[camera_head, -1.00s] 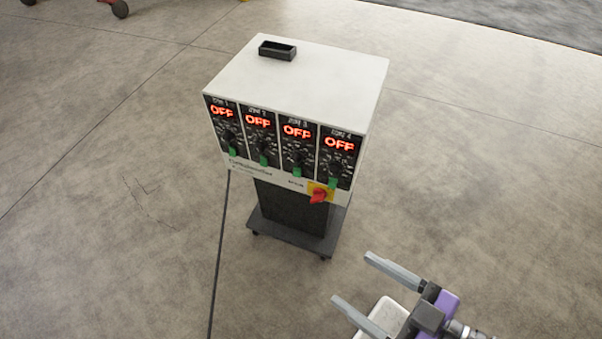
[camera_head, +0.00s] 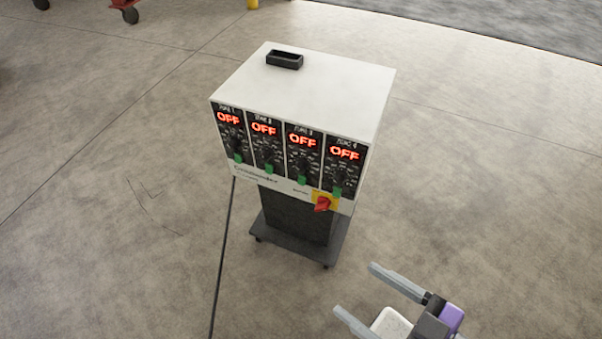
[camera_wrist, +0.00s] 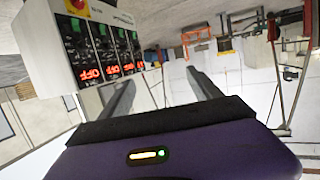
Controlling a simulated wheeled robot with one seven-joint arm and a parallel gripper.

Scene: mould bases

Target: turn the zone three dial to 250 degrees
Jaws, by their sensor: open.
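The white controller box (camera_head: 325,85) stands on a dark wheeled stand, with a row of zone panels on its front, all reading OFF in red. The zone three dial (camera_head: 303,166) is the black knob on the third panel from the left, above a green switch (camera_head: 301,180). A red rotary switch on a yellow plate (camera_head: 323,202) sits below the panels. My gripper (camera_head: 355,294) is open and empty at the lower right, apart from the box. In the wrist view, the open fingers (camera_wrist: 160,92) show and the box (camera_wrist: 70,45) appears upside down at upper left.
A black open tray (camera_head: 285,60) sits on top of the box. The stand's base (camera_head: 295,245) has castors. A dark cable (camera_head: 223,250) runs down along the floor to the left. The concrete floor around the stand is clear.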

